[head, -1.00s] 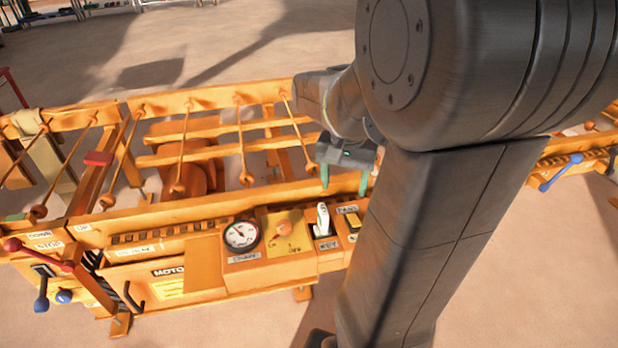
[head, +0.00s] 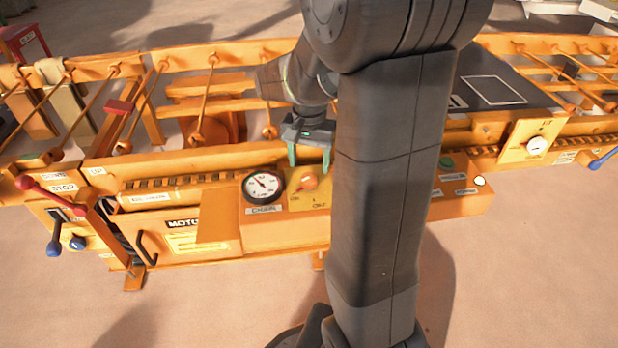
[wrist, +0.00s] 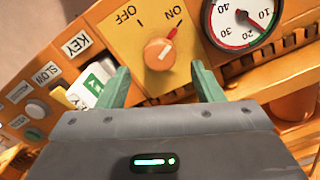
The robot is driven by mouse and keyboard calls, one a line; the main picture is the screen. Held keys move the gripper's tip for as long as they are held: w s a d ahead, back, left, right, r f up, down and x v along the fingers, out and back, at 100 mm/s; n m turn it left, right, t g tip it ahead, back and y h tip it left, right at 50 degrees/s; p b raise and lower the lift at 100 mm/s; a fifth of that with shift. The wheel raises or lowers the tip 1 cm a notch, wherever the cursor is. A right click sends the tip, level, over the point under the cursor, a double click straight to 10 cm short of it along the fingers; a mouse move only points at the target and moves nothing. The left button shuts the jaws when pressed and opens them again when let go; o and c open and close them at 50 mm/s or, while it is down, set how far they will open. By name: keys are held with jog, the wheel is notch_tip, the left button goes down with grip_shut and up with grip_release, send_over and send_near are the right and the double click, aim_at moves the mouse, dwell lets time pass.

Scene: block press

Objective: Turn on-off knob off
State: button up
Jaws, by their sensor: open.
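The on-off knob (head: 308,181) is a round orange knob on a yellow plate (head: 318,200) on the machine's control panel. In the wrist view the knob (wrist: 159,54) has a red pointer aimed at the ON label, with OFF marked to the other side. My gripper (head: 309,162) has green fingers and is open, just above and behind the knob in the head view. In the wrist view the open fingers (wrist: 163,82) stand on either side of the knob's lower part, with no visible contact.
A round gauge (head: 263,186) is beside the knob plate. A white key block (wrist: 92,85) is close to one finger in the wrist view. A red-handled lever (head: 40,190) stands at the far left. My arm hides part of the panel.

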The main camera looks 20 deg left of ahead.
aim_at(309, 177)
jog(key=shift+f+b, duration=0.5)
jog(key=shift+f, duration=1.75)
jog(key=shift+c, duration=0.2)
jog(key=c, duration=0.9)
